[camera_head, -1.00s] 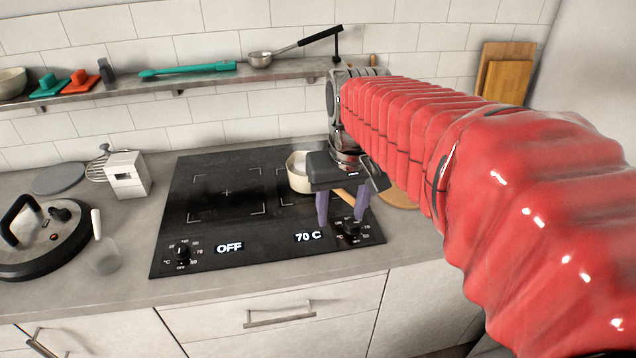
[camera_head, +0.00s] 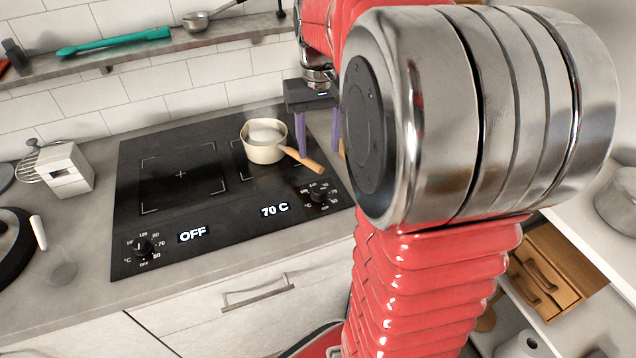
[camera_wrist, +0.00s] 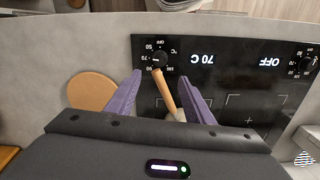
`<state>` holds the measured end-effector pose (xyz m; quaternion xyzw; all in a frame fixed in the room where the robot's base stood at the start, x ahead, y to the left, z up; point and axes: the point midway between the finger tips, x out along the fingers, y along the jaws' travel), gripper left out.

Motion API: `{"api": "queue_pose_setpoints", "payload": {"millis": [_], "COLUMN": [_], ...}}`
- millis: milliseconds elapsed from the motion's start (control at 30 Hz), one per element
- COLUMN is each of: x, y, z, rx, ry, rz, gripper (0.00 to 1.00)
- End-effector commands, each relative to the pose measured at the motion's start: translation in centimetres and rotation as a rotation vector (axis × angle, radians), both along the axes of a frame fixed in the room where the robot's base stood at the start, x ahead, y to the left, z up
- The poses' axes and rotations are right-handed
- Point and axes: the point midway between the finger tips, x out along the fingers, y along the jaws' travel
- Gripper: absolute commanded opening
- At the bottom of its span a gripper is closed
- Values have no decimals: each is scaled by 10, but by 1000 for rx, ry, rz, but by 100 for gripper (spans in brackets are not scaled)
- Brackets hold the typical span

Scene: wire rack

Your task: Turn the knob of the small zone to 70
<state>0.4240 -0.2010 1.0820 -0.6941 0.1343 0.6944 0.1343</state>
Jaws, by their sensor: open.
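The small zone's black knob (camera_head: 318,195) sits at the front right of the black cooktop (camera_head: 215,210), and the display (camera_head: 275,210) beside it reads 70 C. The knob also shows in the wrist view (camera_wrist: 158,60), with its display (camera_wrist: 207,59) upside down. My gripper (camera_head: 317,145) is open and empty, raised behind the knob with its purple fingers pointing down. In the wrist view my gripper's fingertips (camera_wrist: 160,76) are spread to either side of the pot handle's line of sight, apart from the knob.
A cream pot (camera_head: 264,150) stands on the small zone, its wooden handle (camera_head: 304,160) pointing towards the knob. The large zone's knob (camera_head: 142,247) is at front left, its display (camera_head: 193,233) reading OFF. A round wooden board (camera_wrist: 92,92) lies beside the cooktop.

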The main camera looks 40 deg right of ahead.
Motion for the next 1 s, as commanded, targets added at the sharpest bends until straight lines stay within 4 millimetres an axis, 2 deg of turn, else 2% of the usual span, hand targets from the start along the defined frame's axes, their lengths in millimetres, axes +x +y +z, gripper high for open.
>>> {"api": "queue_pose_setpoints", "payload": {"millis": [267, 800, 1000], "x": [-1, -1, -1], "y": [0, -1, -1], "z": [-25, -108, -131], "rx": [1, 1, 1], "ry": [3, 4, 3], "rz": [-1, -3, -3], "gripper": [48, 48, 48]}}
